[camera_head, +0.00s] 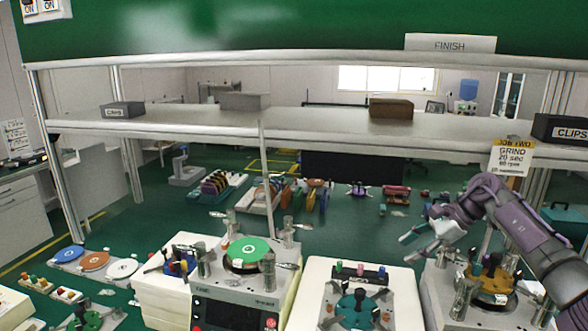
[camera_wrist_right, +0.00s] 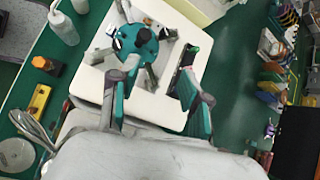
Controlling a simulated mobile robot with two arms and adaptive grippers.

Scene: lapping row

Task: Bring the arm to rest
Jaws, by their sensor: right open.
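My right arm (camera_head: 515,222) reaches in from the right side of the head view, purple and grey. Its gripper (camera_head: 409,246) hangs above the green bench, behind and to the right of a white block with a teal round fixture. In the right wrist view the gripper (camera_wrist_right: 152,85) has its two teal-tipped fingers spread wide, with nothing between them. The teal fixture (camera_wrist_right: 134,42) lies beyond the fingers there. My left gripper is not in view.
A machine with an orange-topped plate (camera_head: 492,284) stands under my right forearm. A machine with a green disc (camera_head: 248,250) stands left of centre. A shelf (camera_head: 240,124) spans above the bench, with a yellow-headed card (camera_head: 511,157) hanging near the arm.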

